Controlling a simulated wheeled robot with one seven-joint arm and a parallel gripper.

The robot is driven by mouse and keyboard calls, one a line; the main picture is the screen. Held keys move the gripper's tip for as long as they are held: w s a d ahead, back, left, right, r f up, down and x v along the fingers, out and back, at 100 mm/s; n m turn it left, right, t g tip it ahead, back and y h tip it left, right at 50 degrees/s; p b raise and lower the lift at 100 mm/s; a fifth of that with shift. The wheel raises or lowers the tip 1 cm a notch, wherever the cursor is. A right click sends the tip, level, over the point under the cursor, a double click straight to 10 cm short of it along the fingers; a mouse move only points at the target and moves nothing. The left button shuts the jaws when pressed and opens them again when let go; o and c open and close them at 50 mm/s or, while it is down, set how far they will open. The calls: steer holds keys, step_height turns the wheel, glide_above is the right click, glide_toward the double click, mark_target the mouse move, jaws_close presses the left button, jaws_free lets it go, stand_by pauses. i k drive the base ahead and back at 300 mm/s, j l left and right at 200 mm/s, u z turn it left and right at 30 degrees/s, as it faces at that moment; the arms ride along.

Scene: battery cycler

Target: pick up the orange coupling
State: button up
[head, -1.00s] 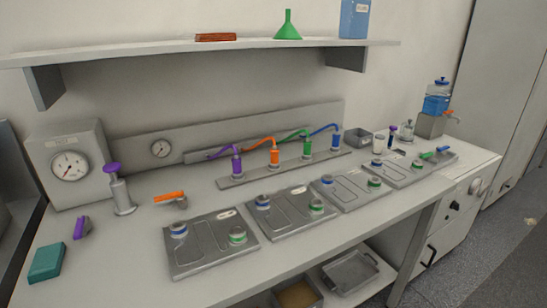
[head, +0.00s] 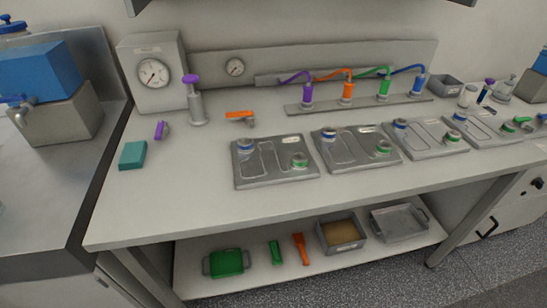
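An orange coupling (head: 347,92) stands upright on the rail (head: 325,108) at the back of the bench, at the end of an orange hose. It is between a purple coupling (head: 307,95) on its left and a green coupling (head: 383,90) on its right. A blue coupling (head: 418,85) is at the rail's right end. A separate orange-handled piece (head: 240,116) lies on the bench left of the rail. My gripper is not in view.
Several grey trays (head: 275,178) with blue and green rings stand in front of the rail. A purple-topped cylinder (head: 196,108) and a gauge box (head: 152,78) are at left. The front bench strip is clear. A lower shelf (head: 200,284) holds bins and tools.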

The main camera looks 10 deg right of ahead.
mark_target(349, 84)
steer(key=z, duration=0.4)
steer(key=i+j+z, duration=0.15)
steer(key=j+z, duration=0.2)
steer(key=i+j+z, duration=0.1)
steer(key=j+z, duration=0.65)
steer(key=i+l, duration=0.05)
